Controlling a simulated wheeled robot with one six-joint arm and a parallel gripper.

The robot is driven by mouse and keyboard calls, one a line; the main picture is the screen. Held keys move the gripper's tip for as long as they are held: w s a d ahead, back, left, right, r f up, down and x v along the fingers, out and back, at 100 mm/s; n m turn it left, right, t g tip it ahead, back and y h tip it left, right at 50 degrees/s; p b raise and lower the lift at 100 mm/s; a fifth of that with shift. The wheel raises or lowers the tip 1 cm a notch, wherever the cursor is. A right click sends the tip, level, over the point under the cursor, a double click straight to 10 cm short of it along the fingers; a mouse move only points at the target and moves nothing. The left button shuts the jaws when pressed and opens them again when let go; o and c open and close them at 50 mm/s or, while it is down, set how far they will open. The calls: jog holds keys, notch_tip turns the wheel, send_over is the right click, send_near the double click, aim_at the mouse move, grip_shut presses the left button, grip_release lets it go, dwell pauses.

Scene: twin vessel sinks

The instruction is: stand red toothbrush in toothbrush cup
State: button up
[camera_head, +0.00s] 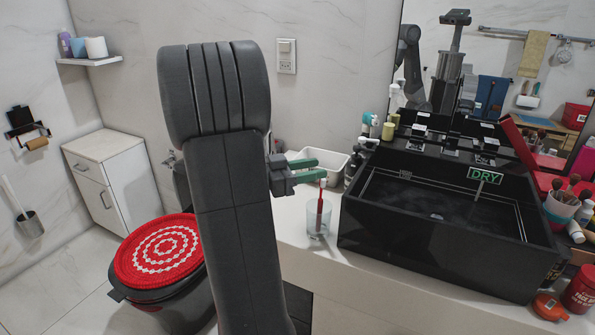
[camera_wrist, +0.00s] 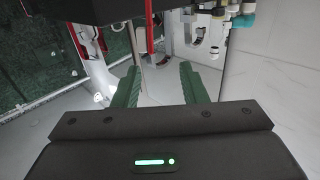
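The red toothbrush (camera_head: 319,214) stands nearly upright in the clear toothbrush cup (camera_head: 313,231) on the counter, left of the black sink. Its pale head sticks up above the rim. My gripper (camera_head: 319,169) is just above the brush head, its green fingers apart and pointing right. In the wrist view my gripper (camera_wrist: 160,72) is open, with nothing clearly held between the fingers. A red upright strip shows at the top of that view, but I cannot tell whether it is the toothbrush.
The black sink (camera_head: 440,215) with a "DRY" sign fills the counter to the right. A white bin (camera_head: 318,165) and several bottles stand behind the cup. A cup of brushes (camera_head: 561,205) and red jars crowd the right end. The counter front before the cup is clear.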

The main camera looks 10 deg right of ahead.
jog(key=s+a+b, duration=0.1)
jog(key=s+a, duration=0.1)
jog(key=a, duration=1.1)
jog(key=shift+s+a, duration=0.25)
jog(key=shift+s, duration=0.05)
jog(key=shift+d, duration=0.15)
jog(key=w+d+p, duration=0.1)
jog(key=w+d, duration=0.1)
jog(key=d, duration=1.1)
jog(key=shift+w+d+r+p, duration=0.15)
jog(key=shift+w+r+p, duration=0.15)
jog(key=shift+w+p, duration=0.1)
jog(key=shift+f, duration=0.2)
